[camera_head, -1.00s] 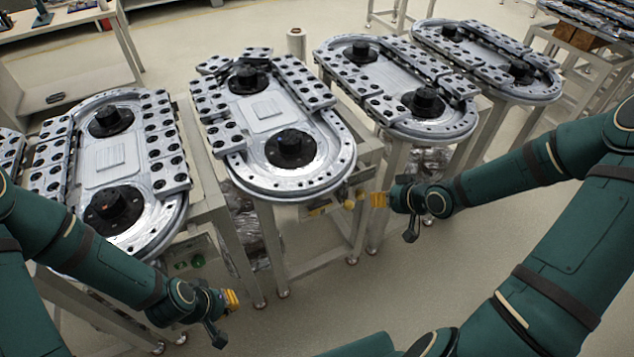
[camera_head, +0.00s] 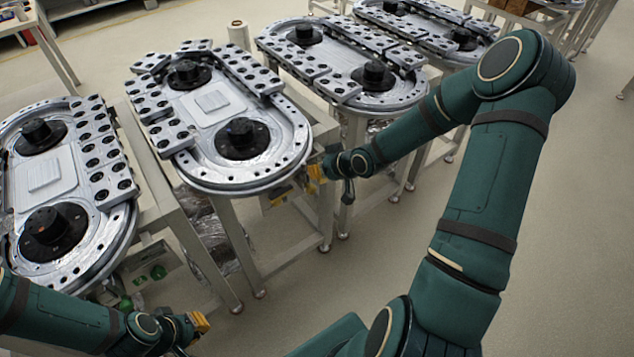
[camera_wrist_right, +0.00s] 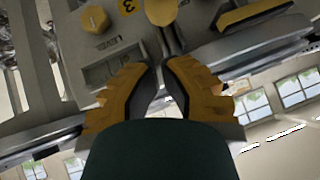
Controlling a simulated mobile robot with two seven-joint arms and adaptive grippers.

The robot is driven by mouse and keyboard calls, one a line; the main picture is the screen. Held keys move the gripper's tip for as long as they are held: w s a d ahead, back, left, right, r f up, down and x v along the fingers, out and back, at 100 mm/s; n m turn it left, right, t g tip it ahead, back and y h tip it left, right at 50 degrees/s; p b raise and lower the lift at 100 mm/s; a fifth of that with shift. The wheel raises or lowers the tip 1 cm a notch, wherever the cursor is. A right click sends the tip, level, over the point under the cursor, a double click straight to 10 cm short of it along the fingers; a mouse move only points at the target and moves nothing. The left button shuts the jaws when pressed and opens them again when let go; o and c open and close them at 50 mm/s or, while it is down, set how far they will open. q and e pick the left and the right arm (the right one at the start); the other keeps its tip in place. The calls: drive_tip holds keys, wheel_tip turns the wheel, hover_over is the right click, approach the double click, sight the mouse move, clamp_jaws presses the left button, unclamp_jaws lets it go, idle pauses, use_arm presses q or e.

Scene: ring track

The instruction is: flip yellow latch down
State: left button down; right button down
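In the right wrist view, my right gripper (camera_wrist_right: 160,68) has yellow fingers that stand a little apart with nothing between them. Just beyond the tips is a lever with a yellow rounded end (camera_wrist_right: 162,10) and a grey stem on a grey panel (camera_wrist_right: 110,66); this looks like the yellow latch. The fingertips appear close below the stem; I cannot tell whether they touch it. In the head view, my right gripper (camera_head: 316,173) is at the front right side of the middle ring-track table. My left gripper (camera_head: 200,322) is low at the lower left, its opening unclear.
A yellow knob (camera_wrist_right: 95,18) and a yellow bar (camera_wrist_right: 250,12) flank the lever. The middle ring track (camera_head: 290,160) overhangs the panel area. Other ring tracks stand left (camera_head: 120,245) and right (camera_head: 400,100). The floor (camera_head: 560,240) at the right is open.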

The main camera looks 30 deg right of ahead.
drive_tip(key=shift+s+a+f+b, duration=0.1)
drive_tip(key=shift+a+f+b, duration=0.1)
drive_tip(key=shift+f, duration=0.5)
drive_tip(key=shift+a+f+b, duration=0.1)
drive_tip(key=shift+a+f, duration=0.05)
drive_tip(key=shift+f, duration=0.5)
wheel_tip(320, 180, down, 4)
drive_tip(key=shift+r+b, duration=0.1)
drive_tip(key=shift+b, duration=1.15)
drive_tip(key=shift+r, duration=0.1)
